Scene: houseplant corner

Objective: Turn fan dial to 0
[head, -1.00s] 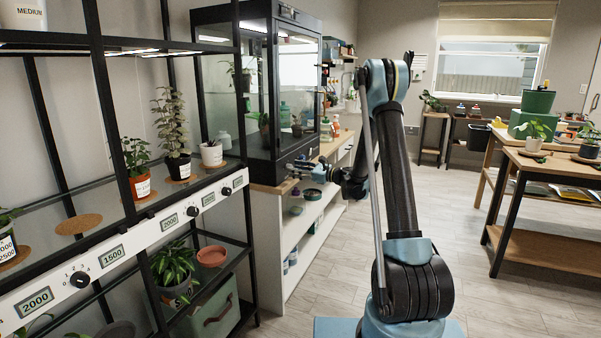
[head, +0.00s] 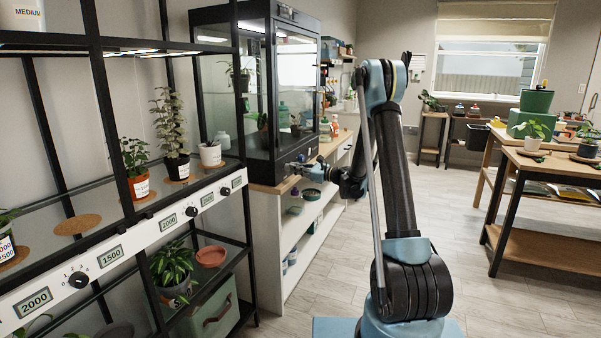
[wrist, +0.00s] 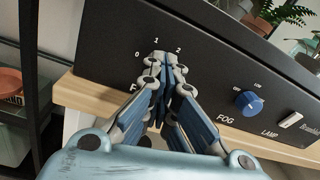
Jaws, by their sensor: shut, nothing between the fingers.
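The black control panel (wrist: 215,75) of the glass cabinet (head: 262,85) fills much of the wrist view. The marks 0, 1 and 2 show in an arc on it, with the start of a label, "F", below the 0. My gripper (wrist: 165,62) is shut, its fingertips close together just below the 1 mark, in front of the place where the fan dial sits. The dial is hidden behind the fingers, so its setting and any contact cannot be told. In the head view my gripper (head: 294,168) is small, at the cabinet's lower front.
Right of the fingers are a blue FOG knob (wrist: 248,103) and a pale LAMP switch (wrist: 291,120). A wooden top (wrist: 85,98) lies below the panel. The black plant rack (head: 100,95) stands left of the cabinet. The floor (head: 310,280) beside the white shelf is clear.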

